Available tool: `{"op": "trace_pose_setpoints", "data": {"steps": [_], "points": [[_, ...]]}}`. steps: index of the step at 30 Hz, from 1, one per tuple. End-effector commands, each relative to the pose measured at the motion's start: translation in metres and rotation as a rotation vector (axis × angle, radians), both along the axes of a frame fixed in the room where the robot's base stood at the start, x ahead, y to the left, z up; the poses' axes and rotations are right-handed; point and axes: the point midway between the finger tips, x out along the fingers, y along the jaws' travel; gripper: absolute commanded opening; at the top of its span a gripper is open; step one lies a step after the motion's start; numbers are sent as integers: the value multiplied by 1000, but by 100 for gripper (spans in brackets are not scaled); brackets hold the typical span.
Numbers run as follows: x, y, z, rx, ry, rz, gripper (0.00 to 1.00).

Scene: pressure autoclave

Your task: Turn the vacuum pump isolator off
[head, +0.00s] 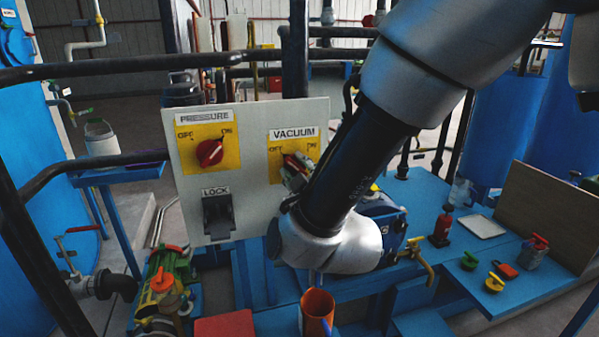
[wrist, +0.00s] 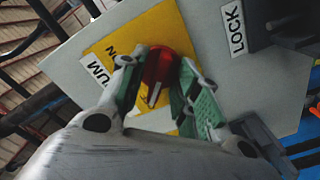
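The vacuum isolator is a red knob (wrist: 160,66) on a yellow plate (wrist: 108,44), under a VACUUM label (head: 294,133). In the head view the knob (head: 289,160) is partly hidden by my gripper (head: 297,172). In the wrist view my gripper (wrist: 163,72) has one green-padded finger on each side of the knob, and the tips appear to touch it. The knob's pale pointer aims downward in the wrist view, away from the ON mark.
The same grey panel (head: 255,112) carries a red PRESSURE knob (head: 210,152), its mark toward ON, and a dark LOCK box (head: 218,217). Dark rails (head: 130,68) run close around the panel.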

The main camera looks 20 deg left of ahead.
Motion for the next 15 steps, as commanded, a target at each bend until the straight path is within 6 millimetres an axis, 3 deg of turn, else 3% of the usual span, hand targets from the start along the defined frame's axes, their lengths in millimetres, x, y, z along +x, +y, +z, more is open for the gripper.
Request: {"op": "trace_pose_setpoints", "data": {"steps": [5,15], "points": [[-9,-5,0,-1,1,1,32],[-71,-42,0,0,0,6,32]]}}
